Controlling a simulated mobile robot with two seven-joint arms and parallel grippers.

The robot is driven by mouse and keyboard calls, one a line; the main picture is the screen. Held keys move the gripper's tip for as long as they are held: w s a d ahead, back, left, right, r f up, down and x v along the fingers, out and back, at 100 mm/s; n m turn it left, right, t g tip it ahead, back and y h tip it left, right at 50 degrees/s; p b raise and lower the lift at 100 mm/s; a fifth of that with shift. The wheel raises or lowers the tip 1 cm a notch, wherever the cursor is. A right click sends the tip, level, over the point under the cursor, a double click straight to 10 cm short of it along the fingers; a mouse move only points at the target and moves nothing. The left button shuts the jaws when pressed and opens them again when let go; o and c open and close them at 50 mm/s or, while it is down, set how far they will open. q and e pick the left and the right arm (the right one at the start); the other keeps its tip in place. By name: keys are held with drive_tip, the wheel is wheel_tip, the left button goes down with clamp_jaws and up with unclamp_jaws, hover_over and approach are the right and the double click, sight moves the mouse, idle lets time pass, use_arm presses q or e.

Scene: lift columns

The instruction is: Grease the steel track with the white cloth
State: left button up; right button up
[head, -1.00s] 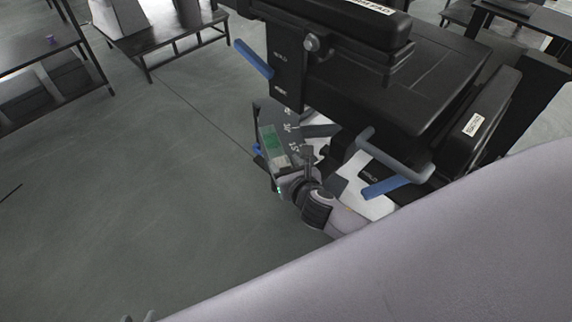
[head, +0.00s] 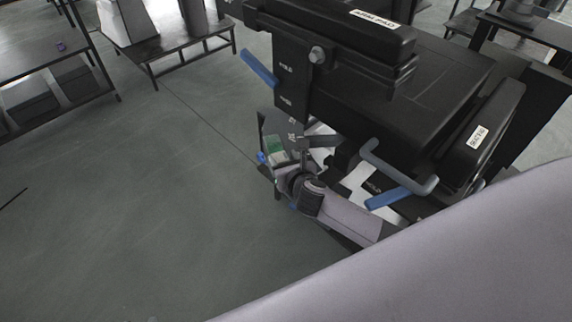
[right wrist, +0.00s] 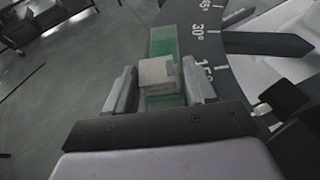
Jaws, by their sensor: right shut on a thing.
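My right gripper (right wrist: 160,88) is shut on a small whitish block, which I take to be the white cloth (right wrist: 158,72). In the head view this gripper (head: 279,162) is low beside the black machine. A dark curved steel track (right wrist: 225,52) with white degree marks lies just right of the cloth; it also shows in the head view (head: 291,128). A see-through green patch (right wrist: 163,40) lies behind and under the cloth, along the track's left edge. I cannot tell whether the cloth touches the track. My left gripper is not in view.
The black machine (head: 440,85) has a blue handle (head: 258,68) and a grey bent handle with a blue bar (head: 390,197) close to my right arm. A dark shelf (head: 35,55) and a low bench (head: 180,50) stand at the back left. The floor on the left is clear.

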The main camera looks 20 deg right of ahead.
sight(281, 153)
drive_tip(key=shift+w+d, duration=0.15)
drive_tip(key=shift+w, duration=0.7)
drive_tip(key=shift+w+d, duration=0.1)
drive_tip(key=shift+w, duration=0.75)
drive_tip(key=shift+w+d+b, duration=0.15)
drive_tip(key=shift+w+b, duration=0.15)
drive_tip(key=shift+w, duration=0.7)
drive_tip(key=shift+w+d+b, duration=0.15)
drive_tip(key=shift+w+b, duration=0.15)
drive_tip(key=shift+w, duration=0.7)
drive_tip(key=shift+w+d+b, duration=0.2)
drive_tip(key=shift+w+b, duration=0.6)
drive_tip(key=shift+w, duration=0.75)
drive_tip(key=shift+w+d+b, duration=0.2)
drive_tip(key=shift+w+b, duration=0.55)
drive_tip(key=shift+w, duration=0.8)
drive_tip(key=shift+p+v, duration=0.8)
drive_tip(key=shift+p, duration=0.05)
drive_tip(key=shift+s+a+f+p, duration=0.1)
drive_tip(key=shift+s+f+p, duration=0.15)
drive_tip(key=shift+s, duration=0.15)
drive_tip(key=shift+s+a+f+p, duration=0.1)
drive_tip(key=shift+s+p, duration=0.1)
drive_tip(key=shift+s, duration=0.2)
drive_tip(key=shift+s+p, duration=0.55)
drive_tip(key=shift+s, duration=0.15)
drive_tip(key=shift+s+a+f+p, duration=0.15)
drive_tip(key=shift+s+p, duration=0.4)
drive_tip(key=shift+s, duration=0.4)
drive_tip(key=shift+s, duration=0.1)
